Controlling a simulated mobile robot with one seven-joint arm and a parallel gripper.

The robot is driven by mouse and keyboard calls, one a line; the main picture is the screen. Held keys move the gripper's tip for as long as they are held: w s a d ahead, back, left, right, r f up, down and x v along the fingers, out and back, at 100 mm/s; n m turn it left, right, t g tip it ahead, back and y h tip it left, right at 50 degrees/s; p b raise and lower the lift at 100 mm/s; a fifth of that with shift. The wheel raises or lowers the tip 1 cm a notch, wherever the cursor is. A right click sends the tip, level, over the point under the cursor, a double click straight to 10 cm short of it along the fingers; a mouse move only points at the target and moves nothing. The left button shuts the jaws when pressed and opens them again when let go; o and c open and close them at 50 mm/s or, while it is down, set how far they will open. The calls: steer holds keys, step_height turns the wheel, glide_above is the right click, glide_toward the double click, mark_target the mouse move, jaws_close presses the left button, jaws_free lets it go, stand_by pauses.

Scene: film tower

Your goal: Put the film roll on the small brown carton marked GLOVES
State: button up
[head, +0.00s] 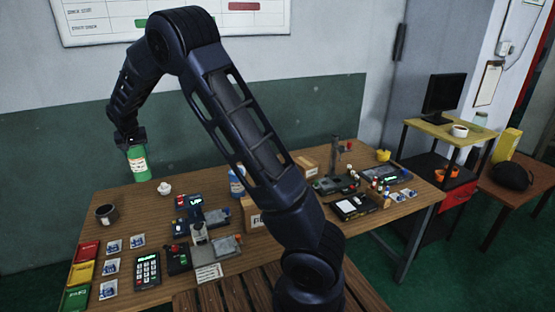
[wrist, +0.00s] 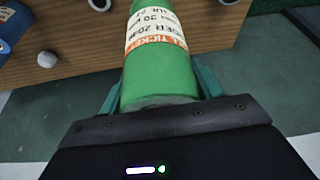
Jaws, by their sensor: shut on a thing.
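My gripper (head: 131,146) is shut on a green cylinder with a white and orange printed label, which I take for the film roll (head: 139,167). It hangs roughly upright above the far left part of the wooden table. In the wrist view the film roll (wrist: 160,62) sits between the green fingers of my gripper (wrist: 160,88). A small brown carton (head: 308,164) stands at the back of the table, right of my arm. Another brown carton (head: 252,216) with lettering starting with P is partly hidden behind my arm. I cannot read GLOVES on either carton.
The table (head: 130,205) holds a dark mug (head: 106,214), a white crumpled thing (head: 164,188), a card terminal (head: 147,270), coloured boxes and devices. A blue-labelled container (head: 237,182) stands beside my arm. A shelf with a monitor (head: 443,94) is at the right.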

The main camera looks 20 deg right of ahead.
steer(key=w+d+r+m+h, duration=0.15)
steer(key=w+d, duration=0.25)
steer(key=d, duration=0.9)
steer(key=w+d+r+m, duration=0.1)
steer(key=w+d+m, duration=0.25)
steer(key=d, duration=0.85)
steer(key=w+d+r+m+h, duration=0.15)
steer(key=w+d, duration=0.35)
steer(key=d, duration=0.8)
steer(key=s+d+r+m+g, duration=0.1)
steer(key=s+d+m, duration=0.2)
steer(key=d, duration=1.1)
steer(key=s+d+r+m+g+h, duration=0.1)
steer(key=s+d+m, duration=0.15)
steer(key=d, duration=1.15)
steer(key=s+d+r+m+g, duration=0.15)
steer(key=s+d, duration=0.25)
steer(key=d, duration=1)
step_height(320, 180, down, 19)
steer(key=shift+f+m+t, duration=0.15)
steer(key=shift+m+t, duration=0.2)
steer(key=shift+d+f, duration=0.1)
steer(key=o, duration=1.3)
steer(key=shift+o, duration=0.2)
